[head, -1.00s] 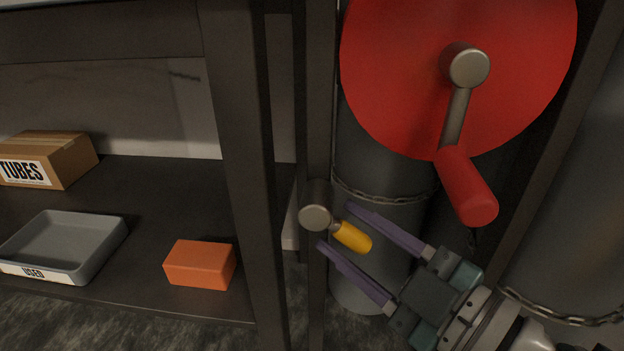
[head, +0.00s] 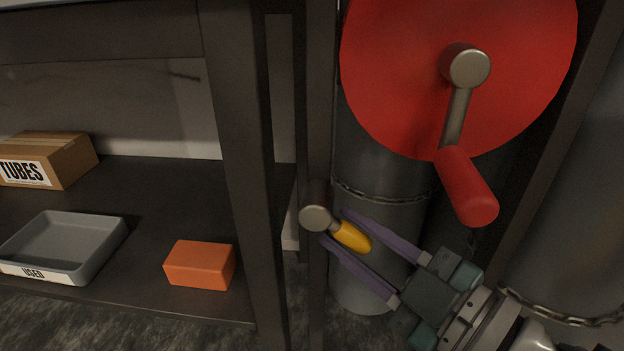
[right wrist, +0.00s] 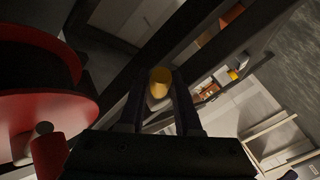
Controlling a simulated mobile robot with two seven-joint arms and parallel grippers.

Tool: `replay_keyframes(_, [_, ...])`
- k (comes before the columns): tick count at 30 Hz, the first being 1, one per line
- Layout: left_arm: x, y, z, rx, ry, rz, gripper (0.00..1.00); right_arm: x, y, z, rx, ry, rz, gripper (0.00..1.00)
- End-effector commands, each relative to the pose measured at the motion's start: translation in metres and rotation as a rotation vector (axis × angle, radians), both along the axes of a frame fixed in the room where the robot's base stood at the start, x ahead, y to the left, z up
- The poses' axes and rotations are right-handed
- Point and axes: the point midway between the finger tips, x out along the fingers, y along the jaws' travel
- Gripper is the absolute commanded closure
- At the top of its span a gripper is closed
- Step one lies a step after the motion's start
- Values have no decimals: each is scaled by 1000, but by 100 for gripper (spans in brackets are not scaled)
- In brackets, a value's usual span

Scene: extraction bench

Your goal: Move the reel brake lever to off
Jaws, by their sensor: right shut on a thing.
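The reel brake lever has a yellow grip (head: 352,237) on a round grey pivot (head: 315,218) at the dark upright post. The grip points right and slightly down from the pivot. My right gripper (head: 337,229) comes in from the lower right, its two purple fingers shut on the yellow grip. In the right wrist view the yellow grip (right wrist: 160,82) sits between the dark fingers. The red reel (head: 400,70) with its crank and red handle (head: 467,187) is above and to the right. My left gripper is not in view.
The crank handle hangs close above my right gripper. Grey cylinders (head: 375,170) with chains stand behind. On the shelf at left are a TUBES box (head: 60,155), a grey USED tray (head: 100,245) and an orange block (head: 200,265). A dark frame leg (head: 245,150) stands left of the lever.

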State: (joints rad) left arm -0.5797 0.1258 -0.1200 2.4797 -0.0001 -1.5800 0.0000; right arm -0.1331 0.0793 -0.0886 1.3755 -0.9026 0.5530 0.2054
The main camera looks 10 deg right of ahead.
Motion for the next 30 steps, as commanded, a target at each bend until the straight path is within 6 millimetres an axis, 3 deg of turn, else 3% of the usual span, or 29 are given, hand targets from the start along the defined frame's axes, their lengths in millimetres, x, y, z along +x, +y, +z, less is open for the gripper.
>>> replay_keyframes(16, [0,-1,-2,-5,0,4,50,0,0,-1,4,-1,0,100])
replay_keyframes(25, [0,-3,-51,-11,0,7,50,3,9,-18,228,-64,1,100])
replay_keyframes(30, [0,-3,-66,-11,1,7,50,4,13,-16,337,-98,1,100])
